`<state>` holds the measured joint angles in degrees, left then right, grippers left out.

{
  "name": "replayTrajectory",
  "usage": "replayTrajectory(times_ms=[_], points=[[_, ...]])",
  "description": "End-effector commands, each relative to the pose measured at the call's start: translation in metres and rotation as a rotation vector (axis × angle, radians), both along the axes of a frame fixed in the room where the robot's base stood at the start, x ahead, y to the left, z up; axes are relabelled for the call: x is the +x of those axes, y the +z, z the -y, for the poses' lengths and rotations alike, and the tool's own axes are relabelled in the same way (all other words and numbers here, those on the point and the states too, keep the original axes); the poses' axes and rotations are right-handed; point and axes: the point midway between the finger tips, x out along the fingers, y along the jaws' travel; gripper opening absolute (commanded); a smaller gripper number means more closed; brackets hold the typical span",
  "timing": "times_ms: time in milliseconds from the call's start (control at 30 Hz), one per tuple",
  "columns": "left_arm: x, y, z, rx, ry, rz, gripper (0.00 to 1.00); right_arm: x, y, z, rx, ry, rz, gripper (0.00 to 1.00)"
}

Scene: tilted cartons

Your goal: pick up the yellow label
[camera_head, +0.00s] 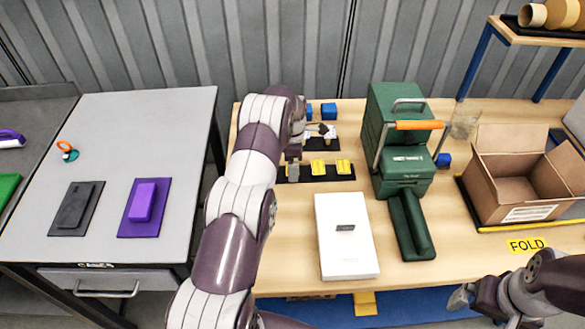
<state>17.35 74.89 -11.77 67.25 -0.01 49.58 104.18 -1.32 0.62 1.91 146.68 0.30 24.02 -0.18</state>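Two small yellow labels, a left one (318,167) and a right one (343,166), lie side by side on a black strip (331,178) on the wooden table. My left gripper (293,171) points down at the strip's left end, left of both labels. Its fingers are small and partly hidden by my arm, so I cannot tell whether they are open or what is between them. My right gripper (461,298) is low at the right, in front of the table's front edge and far from the labels. Its opening is unclear.
A green machine (397,130) with an orange handle stands right of the labels. A white box (345,240) lies in front. An open carton (515,182) and a yellow FOLD sign (527,245) are at the right. Blue blocks (328,110) sit behind the strip.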

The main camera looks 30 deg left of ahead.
Motion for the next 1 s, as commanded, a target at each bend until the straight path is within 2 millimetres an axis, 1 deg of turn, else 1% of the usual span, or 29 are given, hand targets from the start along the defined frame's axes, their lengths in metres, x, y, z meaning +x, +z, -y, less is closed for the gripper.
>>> replayTrajectory(times_ms=[133,400,433,467,500,567,600,900,1000], points=[[-0.0002,-0.0032,0.0000,-0.001,0.000,-0.001,0.94,0.0000,-0.0031,0.0000,0.000,0.000,0.000,1.00],[-0.0002,-0.0031,0.0000,-0.001,0.000,-0.001,0.94,0.0001,-0.0030,0.0000,0.000,0.000,0.000,1.00],[-0.0003,-0.0031,0.0001,-0.001,0.000,-0.001,0.90,0.0001,-0.0030,0.0000,0.000,0.000,0.000,1.00],[-0.0003,-0.0031,0.0001,-0.001,0.000,-0.001,0.81,0.0001,-0.0030,0.0000,0.000,0.000,0.000,1.00],[-0.0003,-0.0031,0.0001,-0.001,0.000,-0.001,0.68,0.0001,-0.0030,0.0000,0.000,0.000,0.000,1.00],[-0.0003,-0.0031,0.0001,-0.001,0.000,-0.001,0.48,0.0001,-0.0030,0.0000,0.000,0.000,0.000,1.00],[-0.0003,-0.0031,0.0001,-0.001,0.000,-0.001,0.45,0.0001,-0.0030,0.0000,0.000,0.000,0.000,1.00],[-0.0002,-0.0028,0.0000,-0.001,0.000,-0.001,0.45,0.0000,-0.0027,0.0000,0.000,0.000,0.000,1.00],[0.0000,0.0024,0.0000,0.000,0.000,0.000,0.45,0.0000,0.0022,0.0000,0.000,0.000,0.000,1.00]])
